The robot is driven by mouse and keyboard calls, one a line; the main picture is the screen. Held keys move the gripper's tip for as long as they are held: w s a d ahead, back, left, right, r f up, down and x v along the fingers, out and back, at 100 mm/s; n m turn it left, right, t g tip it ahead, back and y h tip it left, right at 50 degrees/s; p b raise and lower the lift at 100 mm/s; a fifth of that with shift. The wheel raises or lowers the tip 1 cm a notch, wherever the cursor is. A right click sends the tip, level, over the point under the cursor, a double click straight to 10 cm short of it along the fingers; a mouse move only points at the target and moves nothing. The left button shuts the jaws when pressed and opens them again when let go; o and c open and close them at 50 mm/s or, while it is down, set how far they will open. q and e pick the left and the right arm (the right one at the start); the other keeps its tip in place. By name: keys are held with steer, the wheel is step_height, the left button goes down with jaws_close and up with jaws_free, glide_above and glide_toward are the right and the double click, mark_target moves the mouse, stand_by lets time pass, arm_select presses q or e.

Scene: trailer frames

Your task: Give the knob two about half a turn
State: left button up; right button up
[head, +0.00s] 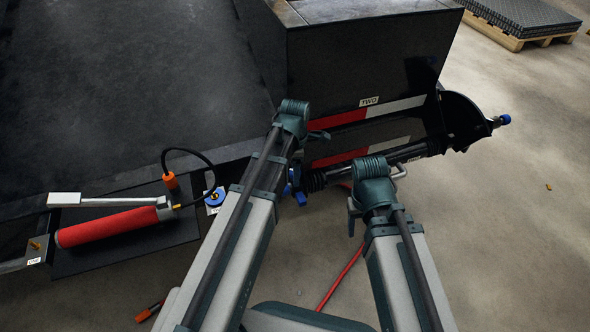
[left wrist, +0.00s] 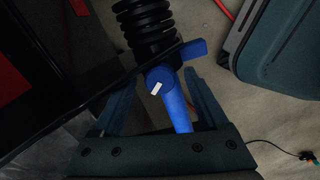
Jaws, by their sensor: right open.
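In the left wrist view, a blue knob-like part (left wrist: 160,80) with a small white mark and a blue stem sits below a black ribbed boot. My left gripper (left wrist: 158,88) is open, its fingers on either side of the blue part, with a gap on the left. In the head view, blue bits (head: 299,195) show beside my left forearm; the left fingers are mostly hidden. A TWO label (head: 369,101) is on the black box above the coupling. My right gripper (head: 353,215) is open, small and partly hidden below its wrist. Which part is knob two I cannot tell.
A black drawbar coupling (head: 460,118) with a blue end cap (head: 504,119) lies to the right. Another blue knob (head: 215,197) sits left of my left arm, near a red cylinder (head: 108,226) and a cable.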

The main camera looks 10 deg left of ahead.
arm_select(q)
step_height(320, 180, up, 14)
steer(key=p, duration=1.3)
steer(key=shift+p, duration=0.4)
arm_select(e)
step_height(320, 180, up, 14)
arm_select(q)
steer(key=shift+a+f, duration=0.1)
steer(key=shift+f, duration=0.05)
arm_select(e)
steer(key=shift+a+f, duration=0.1)
steer(key=shift+f, duration=0.05)
